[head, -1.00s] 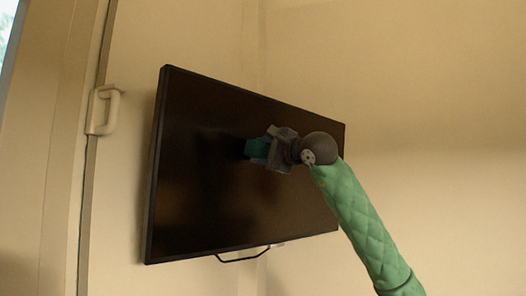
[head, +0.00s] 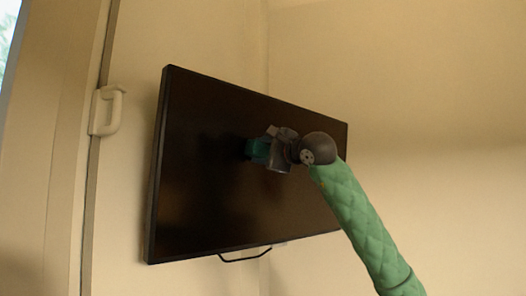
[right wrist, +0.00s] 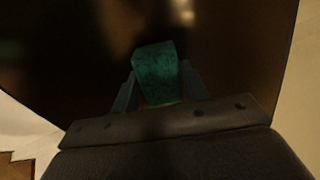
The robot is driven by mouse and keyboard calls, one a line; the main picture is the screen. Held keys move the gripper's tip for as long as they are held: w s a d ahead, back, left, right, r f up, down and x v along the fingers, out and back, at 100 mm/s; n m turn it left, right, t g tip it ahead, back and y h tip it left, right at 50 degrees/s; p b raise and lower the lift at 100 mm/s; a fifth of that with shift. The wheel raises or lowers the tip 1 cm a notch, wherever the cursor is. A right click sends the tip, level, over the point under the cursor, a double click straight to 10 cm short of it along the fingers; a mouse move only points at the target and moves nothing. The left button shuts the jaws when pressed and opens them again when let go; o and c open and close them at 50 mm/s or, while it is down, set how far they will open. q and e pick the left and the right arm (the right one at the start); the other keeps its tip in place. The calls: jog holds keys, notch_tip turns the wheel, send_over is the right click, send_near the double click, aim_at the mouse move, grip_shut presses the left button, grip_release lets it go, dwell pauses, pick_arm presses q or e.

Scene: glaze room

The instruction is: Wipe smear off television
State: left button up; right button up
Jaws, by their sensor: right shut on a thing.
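The television (head: 205,180) is a dark flat screen on the wall, its left edge nearer to me. My right gripper (head: 266,150) is in front of the middle of the screen, shut on a teal block-shaped wiper (head: 257,149). In the right wrist view the wiper (right wrist: 157,73) sits between the two fingers (right wrist: 160,90), against the dark screen (right wrist: 70,60). The wiper is at or very close to the screen; I cannot tell if it touches. I cannot make out a clear smear on the screen. My left gripper is out of view.
A white handle (head: 106,110) is on the frame at the left, with a bit of window at the top left corner. A dark bracket bar (head: 245,256) hangs under the television. The wall to the right (head: 440,120) is bare.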

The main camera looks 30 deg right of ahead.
jog(key=shift+w+a, duration=0.1)
jog(key=shift+w, duration=0.5)
dwell(0.3)
dwell(1.6)
jog(key=shift+s, duration=0.1)
jog(key=shift+s+f+b, duration=0.15)
jog(key=shift+s+b, duration=0.3)
jog(key=shift+b, duration=0.15)
jog(key=shift+b+v, duration=0.85)
jog(key=shift+v, duration=1.2)
jog(key=shift+s, duration=0.35)
